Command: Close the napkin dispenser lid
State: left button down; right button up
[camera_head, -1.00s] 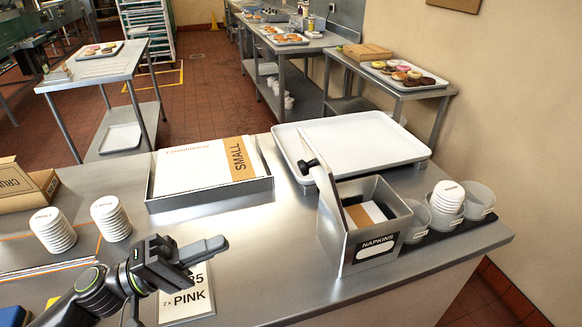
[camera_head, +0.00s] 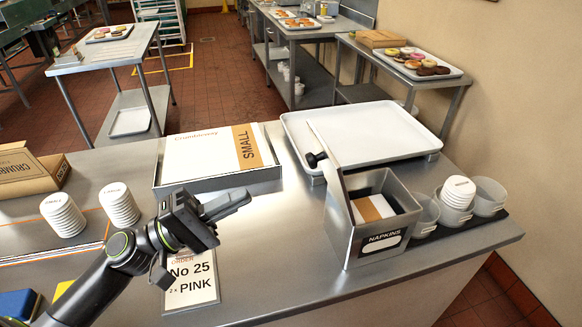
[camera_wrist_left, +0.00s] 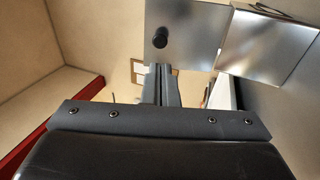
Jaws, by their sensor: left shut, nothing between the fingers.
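The napkin dispenser (camera_head: 372,250) is a grey metal box with a "NAPKINS" label on its front, standing at the right of the counter. White and brown napkins (camera_head: 370,208) show inside. Its lid (camera_head: 334,185) stands open, upright along the box's left side, with a black knob (camera_head: 315,159) on its outer left face. My left gripper (camera_head: 228,203) is shut and empty, left of the lid and apart from it. The left wrist view shows the lid (camera_wrist_left: 195,30) and its knob (camera_wrist_left: 160,41) beyond the fingers (camera_wrist_left: 162,88). My right gripper is not in view.
Clear cups (camera_head: 489,196) and stacked white lids stand right of the dispenser. A white tray (camera_head: 400,147) lies behind it. A box of "SMALL" cartons (camera_head: 215,182) is at back left. An order card (camera_head: 190,285) lies below my gripper. The counter between gripper and dispenser is clear.

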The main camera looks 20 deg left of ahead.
pick_arm(q)
jog(key=p+x, duration=0.7)
jog(key=x, duration=0.3)
jog(key=shift+d, duration=0.2)
jog(key=shift+w, duration=0.25)
